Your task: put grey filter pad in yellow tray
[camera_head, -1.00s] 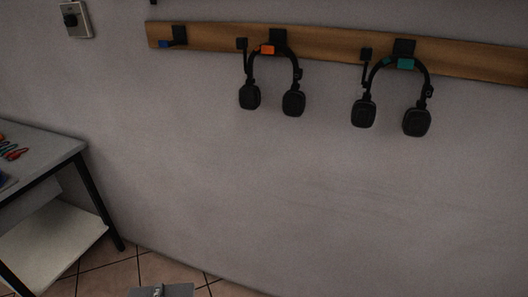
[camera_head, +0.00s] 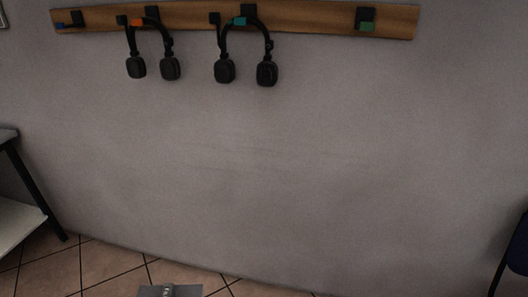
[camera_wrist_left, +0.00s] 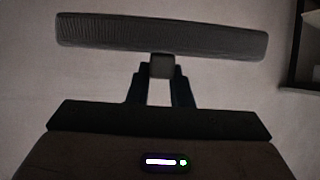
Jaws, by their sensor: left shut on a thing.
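My left gripper (camera_wrist_left: 161,68) shows only in the left wrist view. Its fingers are shut on the grey filter pad (camera_wrist_left: 162,36), a long, slightly tilted slab with a ribbed face, held crosswise beyond the fingertips. A small grey block-like part of it sits between the fingers. My right gripper is in neither view. No yellow tray is in view.
A wooden rail (camera_head: 310,17) on the wall carries two black headsets (camera_head: 152,50) (camera_head: 245,55) and a green-tagged hook (camera_head: 366,20). A table edge and leg (camera_head: 35,190) stand at left. A dark blue chair-like thing (camera_head: 519,245) is at right.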

